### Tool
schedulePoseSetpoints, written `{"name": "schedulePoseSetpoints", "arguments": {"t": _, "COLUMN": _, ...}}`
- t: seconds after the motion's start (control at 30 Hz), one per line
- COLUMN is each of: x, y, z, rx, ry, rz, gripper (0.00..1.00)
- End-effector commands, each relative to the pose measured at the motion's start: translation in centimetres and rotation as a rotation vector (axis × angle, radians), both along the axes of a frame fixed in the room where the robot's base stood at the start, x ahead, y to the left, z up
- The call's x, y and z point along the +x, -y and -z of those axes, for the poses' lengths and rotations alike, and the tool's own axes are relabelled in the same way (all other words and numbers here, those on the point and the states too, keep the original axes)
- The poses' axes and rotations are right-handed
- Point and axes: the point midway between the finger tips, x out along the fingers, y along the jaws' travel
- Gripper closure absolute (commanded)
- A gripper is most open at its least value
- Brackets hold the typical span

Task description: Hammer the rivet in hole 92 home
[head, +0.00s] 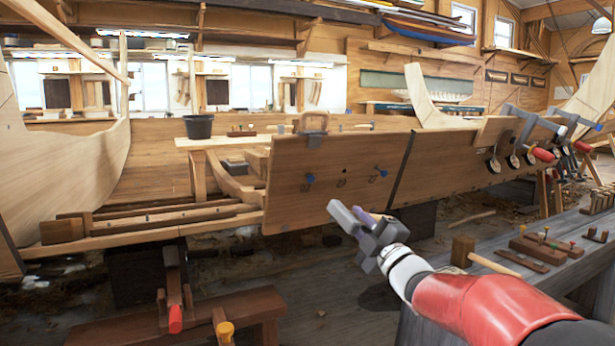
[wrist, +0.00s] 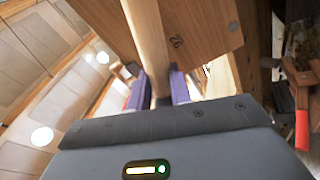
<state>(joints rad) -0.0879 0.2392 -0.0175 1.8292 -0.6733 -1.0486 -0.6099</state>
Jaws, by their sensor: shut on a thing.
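My gripper (head: 362,218) is shut on a round pale wooden shaft (wrist: 147,40), which looks like a hammer handle. The shaft stands between the purple fingers in the wrist view and runs out of the top. A grey block (head: 343,215) shows at the fingertips in the head view; I cannot tell if it is the hammer's head. My gripper appears in front of the lower right part of a wooden hull plank (head: 290,210); the gap is unclear.
A grey bench (head: 560,275) at right holds a wooden mallet (head: 462,250), a block with colored pegs (head: 540,248) and other tools. Red-handled clamps (head: 543,155) hang on the hull at right. A low wooden trestle (head: 250,305) stands at front left. A black bucket (head: 198,126) stands behind.

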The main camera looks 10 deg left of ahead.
Motion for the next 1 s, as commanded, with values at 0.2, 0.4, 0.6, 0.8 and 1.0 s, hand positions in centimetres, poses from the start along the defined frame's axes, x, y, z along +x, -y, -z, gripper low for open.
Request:
{"name": "schedulePoseSetpoints", "arguments": {"t": 0.2, "x": 0.0, "y": 0.0, "z": -0.1, "rx": 0.002, "ry": 0.004, "rz": 0.0, "gripper": 1.0}}
{"name": "schedulePoseSetpoints", "arguments": {"t": 0.4, "x": 0.1, "y": 0.1, "z": 0.0, "rx": 0.002, "ry": 0.004, "rz": 0.0, "gripper": 1.0}}
{"name": "schedulePoseSetpoints", "arguments": {"t": 0.6, "x": 0.1, "y": 0.1, "z": -0.1, "rx": 0.002, "ry": 0.003, "rz": -0.001, "gripper": 1.0}}
{"name": "schedulePoseSetpoints", "arguments": {"t": 0.8, "x": 0.1, "y": 0.1, "z": -0.2, "rx": 0.002, "ry": 0.003, "rz": -0.001, "gripper": 1.0}}
{"name": "schedulePoseSetpoints", "arguments": {"t": 1.0, "x": 5.4, "y": -4.1, "z": -2.4, "rx": 0.004, "ry": 0.008, "rz": -0.007, "gripper": 1.0}}
